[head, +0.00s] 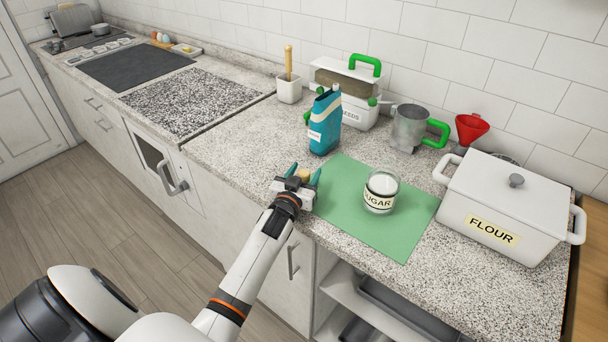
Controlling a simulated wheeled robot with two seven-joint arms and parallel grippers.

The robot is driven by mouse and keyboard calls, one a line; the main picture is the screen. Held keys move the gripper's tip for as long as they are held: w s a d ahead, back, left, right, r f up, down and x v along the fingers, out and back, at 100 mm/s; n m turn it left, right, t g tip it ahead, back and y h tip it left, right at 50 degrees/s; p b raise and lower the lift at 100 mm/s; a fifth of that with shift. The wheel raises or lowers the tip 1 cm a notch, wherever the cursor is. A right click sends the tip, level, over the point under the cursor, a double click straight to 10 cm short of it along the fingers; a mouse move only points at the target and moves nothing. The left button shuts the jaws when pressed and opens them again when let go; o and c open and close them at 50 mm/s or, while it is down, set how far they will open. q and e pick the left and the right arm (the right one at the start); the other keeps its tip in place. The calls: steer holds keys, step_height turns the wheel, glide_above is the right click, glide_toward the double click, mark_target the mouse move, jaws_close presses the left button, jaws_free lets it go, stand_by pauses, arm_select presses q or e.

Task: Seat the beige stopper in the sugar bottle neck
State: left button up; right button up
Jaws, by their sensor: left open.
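The sugar bottle (380,200) is a short clear jar with a "SUGAR" label and white contents. It stands upright on the green mat (398,244), and no stopper shows in its top. The beige stopper (304,174) sits by the mat's left edge, between the teal fingertips of my left gripper (303,178). The gripper is open around it, left of the bottle. The gripper body hides the stopper's lower part, so I cannot tell what it rests on. My right gripper is not in view.
A blue carton (325,124) stands behind the mat. A white seeds container (352,98), a metal sifter (408,128) and a red funnel (471,128) stand along the back. A white flour bin (506,208) is at the right. The mat around the bottle is clear.

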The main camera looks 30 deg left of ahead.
arm_select(q)
steer(key=shift+x, duration=0.8)
steer(key=c, duration=1)
